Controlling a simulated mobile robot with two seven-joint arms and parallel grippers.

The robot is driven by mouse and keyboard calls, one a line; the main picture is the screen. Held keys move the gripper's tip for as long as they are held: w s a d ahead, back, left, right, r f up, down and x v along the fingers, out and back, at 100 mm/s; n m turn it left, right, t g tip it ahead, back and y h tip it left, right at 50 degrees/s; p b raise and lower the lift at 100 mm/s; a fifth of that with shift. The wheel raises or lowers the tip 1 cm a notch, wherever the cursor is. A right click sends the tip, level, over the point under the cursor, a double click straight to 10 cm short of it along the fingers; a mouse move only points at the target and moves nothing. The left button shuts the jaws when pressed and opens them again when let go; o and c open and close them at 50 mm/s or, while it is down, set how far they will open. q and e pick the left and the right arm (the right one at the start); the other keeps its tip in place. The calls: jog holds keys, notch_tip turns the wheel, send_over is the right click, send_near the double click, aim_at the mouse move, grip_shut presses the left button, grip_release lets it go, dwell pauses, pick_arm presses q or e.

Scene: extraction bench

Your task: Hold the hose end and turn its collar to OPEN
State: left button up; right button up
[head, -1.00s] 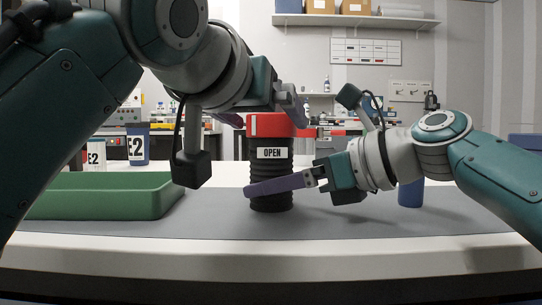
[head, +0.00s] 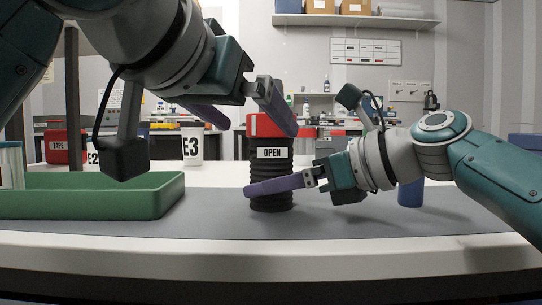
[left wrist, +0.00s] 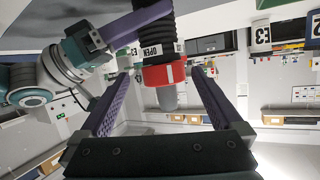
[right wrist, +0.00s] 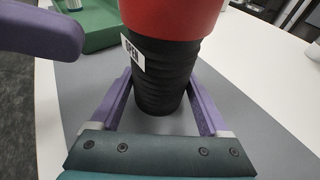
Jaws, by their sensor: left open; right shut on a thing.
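The hose end (head: 271,180) stands upright on the grey mat, black and ribbed, with an OPEN label (head: 271,153) near its top. Its red collar (head: 263,126) sits above the label. My right gripper (head: 272,187) is shut around the lower black part, which also shows between its fingers in the right wrist view (right wrist: 158,75). My left gripper (head: 255,115) is open at collar height, its near finger partly covering the collar in the head view. In the left wrist view the red collar (left wrist: 163,74) lies between the spread fingers (left wrist: 160,100), with a grey tip beyond it.
A green tray (head: 160,195) stands on the left of the mat, with a pale container (head: 11,165) at its far left. A blue cylinder (head: 411,193) stands behind my right forearm. A white E3 container (head: 192,146) is farther back.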

aim_at(268, 126)
pick_arm(q)
jog(key=w+f+m+g, duration=0.1)
jog(key=a+f+m+g+h, duration=0.1)
jog(key=m+g, duration=0.1)
jog(key=w+f+m+g+h, duration=0.1)
jog(key=shift+w+a+f+m+g, duration=0.2)
jog(key=shift+w+a+m+g, duration=0.1)
jog(key=shift+w+m, duration=0.1)
jog(key=shift+a+f+m+g+h, duration=0.1)
jog(key=shift+a+m+g+h, duration=0.35)
jog(key=shift+h, duration=0.35)
jog(key=a+r+m+g+h, duration=0.2)
jog(key=a+r+m+h, duration=0.1)
jog(key=a+r+h, duration=0.15)
jog(key=shift+n+t+h, duration=0.25)
jog(key=shift+h, duration=0.1)
jog(key=x, duration=0.7)
jog(key=r+x, duration=0.1)
jog(key=x, duration=0.2)
jog(key=shift+w+d, duration=0.2)
jog(key=shift+w, duration=0.1)
jog(key=shift+w+a+f+n+t, duration=0.1)
jog(key=shift+w+a+n+t, duration=0.1)
jog(key=shift+n+t, duration=0.15)
jog(key=shift+s+d+t+y, duration=0.15)
jog(key=shift+t+y, duration=0.1)
jog(key=shift+y, duration=0.15)
